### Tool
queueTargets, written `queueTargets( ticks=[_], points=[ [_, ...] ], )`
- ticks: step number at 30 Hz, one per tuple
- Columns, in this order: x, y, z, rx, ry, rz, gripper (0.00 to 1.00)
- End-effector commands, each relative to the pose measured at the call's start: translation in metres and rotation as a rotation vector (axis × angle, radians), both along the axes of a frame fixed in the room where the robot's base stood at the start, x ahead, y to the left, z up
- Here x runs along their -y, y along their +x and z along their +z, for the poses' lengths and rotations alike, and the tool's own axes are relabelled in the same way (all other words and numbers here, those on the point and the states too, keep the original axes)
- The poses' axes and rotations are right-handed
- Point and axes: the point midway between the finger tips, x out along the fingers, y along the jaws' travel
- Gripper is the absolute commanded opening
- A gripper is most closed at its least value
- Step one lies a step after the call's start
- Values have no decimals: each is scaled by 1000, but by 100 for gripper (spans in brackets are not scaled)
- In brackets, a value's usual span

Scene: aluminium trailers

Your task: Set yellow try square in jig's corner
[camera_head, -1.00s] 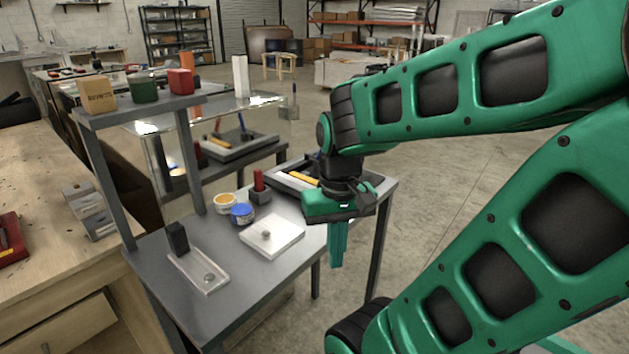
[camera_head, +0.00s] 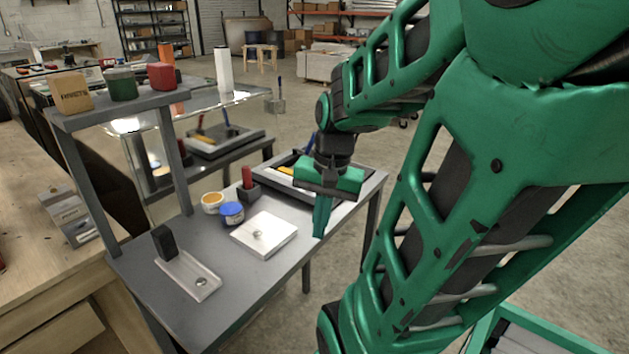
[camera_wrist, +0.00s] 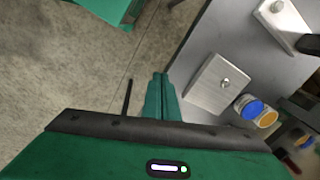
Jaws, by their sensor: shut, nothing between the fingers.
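A yellow strip (camera_head: 287,171), seemingly part of the try square, shows in the dark-lined tray (camera_head: 352,203) at the table's far right end. The arm hides part of the tray. I cannot tell which is the jig. My gripper (camera_head: 319,230) is shut and empty, pointing down by the table's right edge. In the wrist view, its fingertips (camera_wrist: 160,77) are together over the floor, left of the pale plate (camera_wrist: 215,86).
A blue-lidded jar (camera_head: 231,213), an orange-topped jar (camera_head: 212,202) and a red-handled item in a dark block (camera_head: 247,186) stand behind the pale plate. A raised shelf (camera_head: 130,104) carries several objects. A mirror behind the table reflects the tray.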

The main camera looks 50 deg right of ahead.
Motion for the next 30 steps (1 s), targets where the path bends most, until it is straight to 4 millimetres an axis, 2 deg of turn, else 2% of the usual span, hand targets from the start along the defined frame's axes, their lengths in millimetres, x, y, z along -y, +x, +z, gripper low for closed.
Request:
queueTargets(
  ticks=[6,15,24,30],
  points=[
    [39,27,-1,73,96,-407,0],
    [101,50,2,182,305,-964,0],
    [171,50,17,287,606,-1487,0],
    [204,41,29,329,782,-1709,0]
  ],
)
